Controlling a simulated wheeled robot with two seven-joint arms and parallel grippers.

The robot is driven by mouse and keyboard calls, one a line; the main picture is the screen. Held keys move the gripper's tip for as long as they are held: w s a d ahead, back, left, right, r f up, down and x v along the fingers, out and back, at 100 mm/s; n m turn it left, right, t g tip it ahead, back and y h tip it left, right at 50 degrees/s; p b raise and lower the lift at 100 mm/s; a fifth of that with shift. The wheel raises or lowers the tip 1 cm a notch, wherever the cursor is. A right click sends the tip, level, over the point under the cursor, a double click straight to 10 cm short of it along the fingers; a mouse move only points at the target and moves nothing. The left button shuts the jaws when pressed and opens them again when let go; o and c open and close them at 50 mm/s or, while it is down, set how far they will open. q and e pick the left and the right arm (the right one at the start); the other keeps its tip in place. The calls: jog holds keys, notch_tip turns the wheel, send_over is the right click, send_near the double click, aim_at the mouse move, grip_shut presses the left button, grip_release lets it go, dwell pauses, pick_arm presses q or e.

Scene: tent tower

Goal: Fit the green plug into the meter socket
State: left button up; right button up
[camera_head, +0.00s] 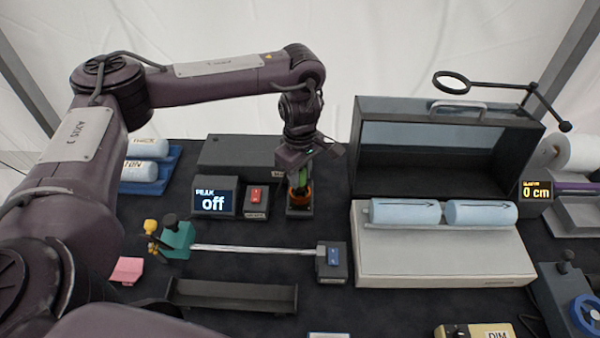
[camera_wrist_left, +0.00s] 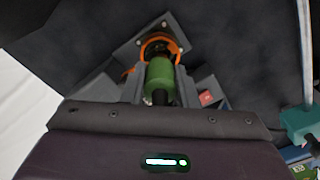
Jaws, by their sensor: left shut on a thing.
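My left gripper (camera_head: 302,178) points down near the back middle of the table, with its fingers shut on the green plug (camera_head: 303,186). In the left wrist view the green plug (camera_wrist_left: 160,78) sits between the grey fingers (camera_wrist_left: 160,90). The meter socket (camera_head: 299,201) has an orange ring and a dark square base, directly below the plug. In the left wrist view the socket's orange ring (camera_wrist_left: 158,45) is just beyond the plug's far end. I cannot tell whether the plug's tip is inside the ring. My right gripper is not in view.
A meter display (camera_head: 213,197) reads "off", beside a red switch (camera_head: 256,195). A teal block (camera_head: 178,240) and a metal rod (camera_head: 255,249) lie in front. A large open case (camera_head: 445,268) with light-blue rolls (camera_head: 405,211) stands to the right. A black tray (camera_head: 232,296) is nearer.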

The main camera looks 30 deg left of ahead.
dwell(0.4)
pick_arm(q)
jog(key=shift+f+b, duration=0.95)
jog(key=shift+f, duration=0.4)
jog(key=o, duration=1)
jog(key=shift+r+p, duration=0.45)
jog(key=shift+r, duration=3.45)
